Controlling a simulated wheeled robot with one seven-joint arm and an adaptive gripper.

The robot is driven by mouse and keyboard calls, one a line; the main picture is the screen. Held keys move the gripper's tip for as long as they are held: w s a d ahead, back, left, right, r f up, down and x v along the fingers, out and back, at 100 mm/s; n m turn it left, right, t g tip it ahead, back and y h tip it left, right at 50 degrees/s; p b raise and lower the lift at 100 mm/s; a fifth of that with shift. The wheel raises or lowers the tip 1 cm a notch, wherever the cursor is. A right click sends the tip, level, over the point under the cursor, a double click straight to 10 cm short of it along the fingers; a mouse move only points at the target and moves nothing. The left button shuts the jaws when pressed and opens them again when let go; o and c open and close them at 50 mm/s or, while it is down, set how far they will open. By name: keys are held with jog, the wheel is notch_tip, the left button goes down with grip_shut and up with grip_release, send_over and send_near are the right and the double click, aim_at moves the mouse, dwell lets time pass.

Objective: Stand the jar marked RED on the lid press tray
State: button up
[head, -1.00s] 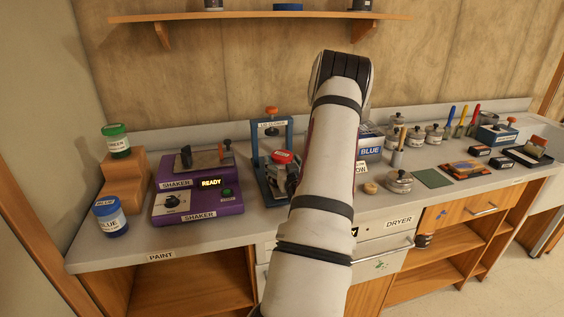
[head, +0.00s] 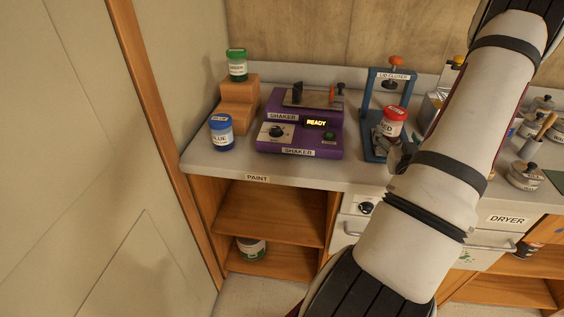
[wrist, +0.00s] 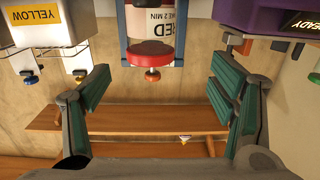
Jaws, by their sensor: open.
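The RED jar (head: 390,129), with a red lid and white label, stands upright at the blue lid press (head: 369,118), marked LID CLOSER. Its base is partly hidden by my gripper (head: 398,155), so its contact with the tray is hard to see. In the wrist view the picture is upside down. The jar (wrist: 153,22) shows there beyond my open, empty gripper (wrist: 163,88), apart from both green-padded fingers. The press's red knob (wrist: 150,75) shows past the jar's lid.
The purple shaker (head: 300,135), reading READY, is left of the press. A blue jar (head: 221,133) stands on the counter, and a green jar (head: 237,66) on wooden steps (head: 236,112). A yellow-labelled container (wrist: 42,22) is on the press's other side. My arm hides counter.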

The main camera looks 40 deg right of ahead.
jog(key=w+a+r+n+y, duration=0.2)
jog(key=w+a+r, duration=0.15)
jog(key=w, duration=0.35)
jog(key=w+a+r+n+y, duration=0.2)
jog(key=w+a+y, duration=0.15)
jog(key=w, duration=0.25)
jog(key=w+a+r+n+g+y, duration=0.1)
jog(key=w+a+r, duration=0.15)
jog(key=a, duration=0.45)
jog(key=w+a+r+n+g+y, duration=0.15)
jog(key=a+r, duration=0.25)
jog(key=a, duration=0.4)
jog(key=s+a+r+n+g+y, duration=0.1)
jog(key=s+a+r+y, duration=0.15)
jog(key=a, duration=0.65)
jog(key=s+a+r+n+g+y, duration=0.1)
jog(key=s+a+r, duration=0.15)
jog(key=a, duration=0.55)
jog(key=s+a+n+g+y, duration=0.1)
jog(key=s+a+g+y, duration=0.1)
jog(key=s+a, duration=0.8)
jog(key=shift+s, duration=1.05)
jog(key=shift+n, duration=0.25)
